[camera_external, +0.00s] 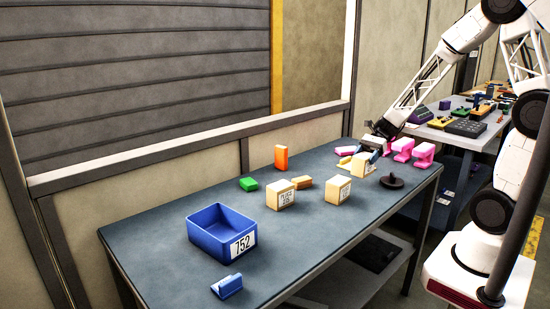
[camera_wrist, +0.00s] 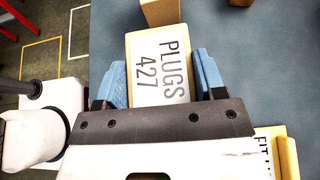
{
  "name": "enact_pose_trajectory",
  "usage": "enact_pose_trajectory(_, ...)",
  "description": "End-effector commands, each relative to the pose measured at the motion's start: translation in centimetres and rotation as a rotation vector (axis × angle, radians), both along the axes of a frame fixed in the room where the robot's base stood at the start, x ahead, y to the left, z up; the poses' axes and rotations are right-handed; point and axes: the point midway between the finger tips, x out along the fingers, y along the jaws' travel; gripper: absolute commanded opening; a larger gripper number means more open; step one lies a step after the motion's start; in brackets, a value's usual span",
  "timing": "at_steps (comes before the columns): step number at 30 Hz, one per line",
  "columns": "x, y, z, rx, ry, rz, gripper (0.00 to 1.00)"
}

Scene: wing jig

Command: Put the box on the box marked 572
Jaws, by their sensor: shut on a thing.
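My gripper (camera_wrist: 160,85) is shut on a pale yellow box (camera_wrist: 150,60) whose white label reads PLUGS 427. The blue fingers lie along its two sides. In the external view, my gripper (camera_external: 372,145) is over the far right part of the table, with a pale box (camera_external: 362,165) just below it. Two more labelled pale boxes stand apart at mid-table, a left one (camera_external: 280,195) and a right one (camera_external: 338,190). Their numbers are too small to read surely, and I cannot make out 572 on any box.
A blue bin (camera_external: 205,230) marked 752 stands at the table's left. Green (camera_external: 249,184), orange (camera_external: 281,158) and pink (camera_external: 403,149) pieces, a dark round part (camera_external: 392,182) and a small blue part (camera_external: 227,287) lie about. The table (camera_external: 290,255) is clear at its front middle.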

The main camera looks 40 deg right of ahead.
Motion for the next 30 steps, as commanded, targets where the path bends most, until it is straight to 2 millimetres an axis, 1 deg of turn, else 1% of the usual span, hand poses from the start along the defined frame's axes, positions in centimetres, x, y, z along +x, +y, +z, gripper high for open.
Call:
enact_pose_trajectory(5,-0.9,0.8,0.8,-0.002,-0.002,0.001,0.35)
enact_pose_trajectory(11,-2.7,2.5,2.3,-0.005,-0.003,0.003,0.35)
enact_pose_trajectory(18,-6.0,4.9,4.5,-0.006,-0.005,0.004,0.35)
enact_pose_trajectory(30,-11.7,8.2,7.2,-0.003,-0.004,0.003,0.35)
